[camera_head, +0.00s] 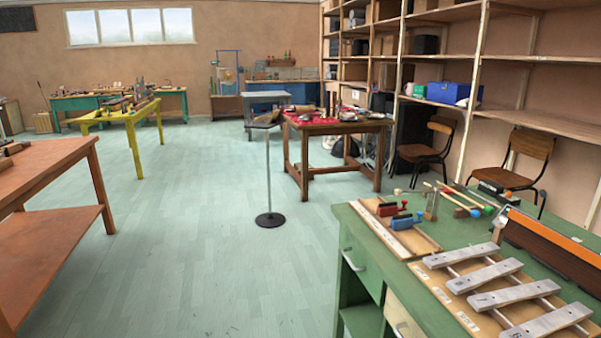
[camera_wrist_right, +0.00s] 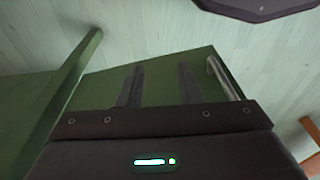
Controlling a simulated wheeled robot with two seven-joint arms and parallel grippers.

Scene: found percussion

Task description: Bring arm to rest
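My right gripper (camera_wrist_right: 160,68) shows in the right wrist view. Its two dark fingers stand apart with nothing between them, so it is open and empty. Behind the fingers is a green panel (camera_wrist_right: 100,88) with a metal handle (camera_wrist_right: 224,78), which looks like a drawer front of the green bench. How far the fingertips are from the panel is hard to tell. Neither arm shows in the head view, and my left gripper is not in view.
The green bench (camera_head: 349,222) stands at the right with metal bars (camera_head: 514,293), a wooden board (camera_head: 377,228), clamps (camera_head: 406,221) and mallets (camera_head: 459,203). A stand (camera_head: 268,178) and an orange-brown table (camera_head: 45,168) are farther left. The floor (camera_head: 190,240) between is clear.

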